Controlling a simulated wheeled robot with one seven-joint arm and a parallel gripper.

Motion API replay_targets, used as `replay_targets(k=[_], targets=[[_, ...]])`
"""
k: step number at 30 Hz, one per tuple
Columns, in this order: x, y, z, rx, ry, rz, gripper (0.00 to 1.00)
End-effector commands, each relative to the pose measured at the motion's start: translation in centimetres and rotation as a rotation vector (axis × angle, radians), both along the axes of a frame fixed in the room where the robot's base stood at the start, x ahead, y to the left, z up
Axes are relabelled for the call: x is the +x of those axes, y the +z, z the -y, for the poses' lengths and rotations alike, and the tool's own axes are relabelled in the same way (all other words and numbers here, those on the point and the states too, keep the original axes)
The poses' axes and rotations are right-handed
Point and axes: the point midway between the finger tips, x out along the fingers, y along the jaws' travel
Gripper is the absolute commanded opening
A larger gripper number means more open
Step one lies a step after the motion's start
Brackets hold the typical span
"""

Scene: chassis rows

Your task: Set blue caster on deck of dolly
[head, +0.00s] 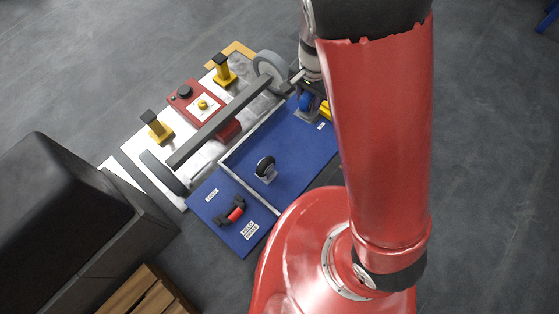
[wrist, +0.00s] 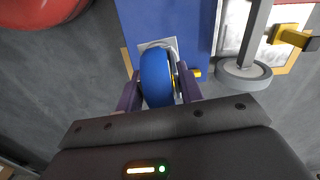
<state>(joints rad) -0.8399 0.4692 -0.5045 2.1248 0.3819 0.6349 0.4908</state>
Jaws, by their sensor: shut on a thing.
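My gripper (wrist: 158,90) is shut on the blue caster (wrist: 155,72), with one finger on each side of the wheel. The caster's grey plate (wrist: 171,42) shows beyond the wheel, over the end of a blue board (wrist: 200,14). I cannot tell whether the plate touches the board. In the head view the blue caster (head: 305,101) shows at the far right end of the blue board (head: 295,155), partly hidden by my arm. I cannot tell for sure which surface is the dolly's deck.
A black-wheeled caster (head: 265,167) and a red and black part (head: 232,212) stand on the blue board. A grey axle bar (head: 220,127) with wheels, yellow stands (head: 223,70) and a red box (head: 198,100) lie alongside. A black cabinet (head: 60,210) stands at left.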

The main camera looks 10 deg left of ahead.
Motion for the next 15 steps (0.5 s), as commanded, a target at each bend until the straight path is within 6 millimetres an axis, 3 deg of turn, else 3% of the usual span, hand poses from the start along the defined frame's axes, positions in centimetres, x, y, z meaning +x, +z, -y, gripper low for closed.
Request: replay_targets(k=[3,8,11,15], targets=[[-1.3,0.2,-2.2,0.001,-0.057,0.003,0.04],[-2.1,0.0,-3.3,-0.003,-0.104,0.002,0.04],[-2.2,-1.5,-3.3,-0.004,-0.113,0.0,0.04],[-2.2,-5.3,-3.3,-0.006,-0.114,-0.003,0.04]])
